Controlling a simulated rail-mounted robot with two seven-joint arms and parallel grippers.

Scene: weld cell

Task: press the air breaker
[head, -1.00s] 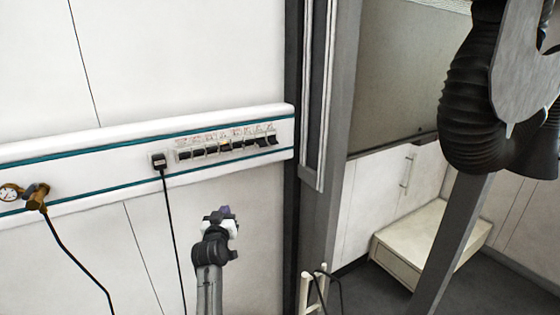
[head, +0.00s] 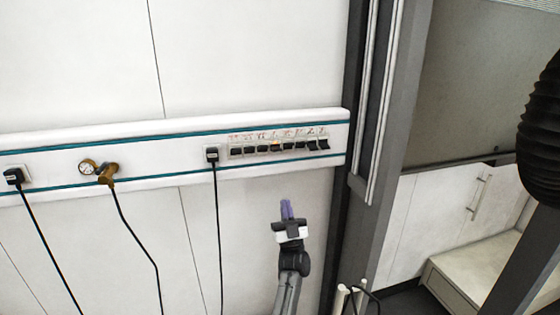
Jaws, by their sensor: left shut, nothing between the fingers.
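A row of black breaker switches (head: 278,147) sits on the white wall rail, with small labels above it. One switch near the middle shows an orange-yellow mark at its top. The two switches at the right end look set lower than the others. I cannot read which one is the air breaker. My left gripper (head: 287,208) is below the row, in front of the wall panel, with its purple fingers pointing up. It is shut and empty, and apart from the switches in the picture. My right gripper is not in view.
A black plug with a cable (head: 212,154) is just left of the switches. A gauge with a brass valve (head: 98,170) and another plug (head: 14,176) are further left. A grey post (head: 400,120) stands right of the rail. A black ribbed hose (head: 541,140) hangs at the right.

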